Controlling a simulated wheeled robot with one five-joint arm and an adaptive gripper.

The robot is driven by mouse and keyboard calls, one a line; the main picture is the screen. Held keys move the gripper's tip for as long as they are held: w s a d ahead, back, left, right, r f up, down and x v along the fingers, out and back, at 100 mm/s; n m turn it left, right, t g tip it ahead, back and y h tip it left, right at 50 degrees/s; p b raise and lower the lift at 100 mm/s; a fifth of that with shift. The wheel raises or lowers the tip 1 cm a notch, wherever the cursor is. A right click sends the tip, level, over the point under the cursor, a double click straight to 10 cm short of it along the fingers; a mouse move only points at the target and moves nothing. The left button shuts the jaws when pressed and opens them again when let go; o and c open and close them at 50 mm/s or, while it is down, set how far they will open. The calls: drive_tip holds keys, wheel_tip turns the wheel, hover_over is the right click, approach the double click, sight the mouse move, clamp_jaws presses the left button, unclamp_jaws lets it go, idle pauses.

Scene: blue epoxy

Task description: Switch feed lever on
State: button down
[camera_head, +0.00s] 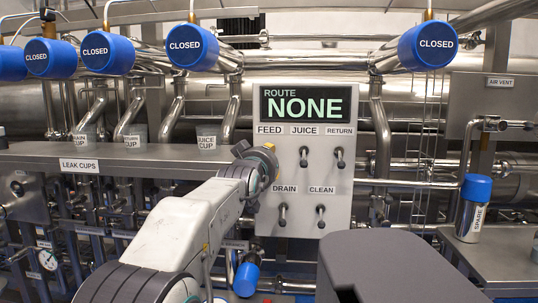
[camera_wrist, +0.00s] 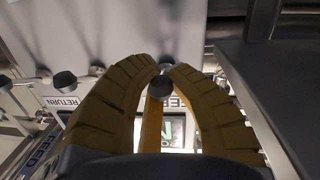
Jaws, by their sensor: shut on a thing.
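The feed lever sits under the FEED label (camera_head: 269,129) on the pale control panel (camera_head: 325,215); in the head view my gripper (camera_head: 268,152) hides it. In the wrist view my yellow fingers close around a dark round lever knob (camera_wrist: 160,87), beside the FEED label (camera_wrist: 183,101). My gripper (camera_wrist: 165,72) is shut on this lever. The display (camera_head: 306,104) reads ROUTE NONE. I cannot tell the lever's exact tilt.
The juice lever (camera_head: 303,157) and return lever (camera_head: 340,158) stand to the right. The drain lever (camera_head: 282,214) and clean lever (camera_head: 321,217) are below. A steel shelf (camera_head: 130,165) lies left of the panel. Several blue CLOSED caps (camera_head: 192,46) hang above.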

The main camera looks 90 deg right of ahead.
drive_tip(key=shift+w+r+n+t+y+p, duration=0.1)
drive_tip(key=shift+r+t+y+p, duration=0.45)
drive_tip(key=shift+p, duration=1.75)
drive_tip(key=shift+r+n+y+p, duration=0.1)
drive_tip(key=shift+y+p, duration=0.9)
drive_tip(key=shift+p, duration=1.25)
drive_tip(key=shift+w+r+n+t+y+p, duration=0.2)
drive_tip(key=shift+y+p, duration=0.55)
drive_tip(key=shift+p, duration=1.55)
drive_tip(key=y+p, duration=0.1)
drive_tip(key=p, duration=0.2)
drive_tip(key=shift+s+a+r+p, duration=0.1)
drive_tip(key=shift+s+p, duration=0.05)
drive_tip(key=shift+p, duration=0.2)
drive_tip(key=shift+y+p, duration=0.3)
drive_tip(key=shift+p, duration=0.45)
drive_tip(key=shift+f+t+y+p, duration=0.25)
drive_tip(key=shift+y+p, duration=0.05)
drive_tip(key=shift+p, duration=0.35)
drive_tip(key=c, duration=1.5)
unclamp_jaws()
drive_tip(key=shift+r, duration=0.1)
drive_tip(key=shift+c, duration=0.2)
drive_tip(key=o, duration=0.4)
drive_tip(key=shift+r, duration=0.15)
drive_tip(key=shift+s+r, duration=0.1)
drive_tip(key=v, duration=1.1)
drive_tip(key=shift+a+r, duration=0.15)
drive_tip(key=shift+a, duration=0.25)
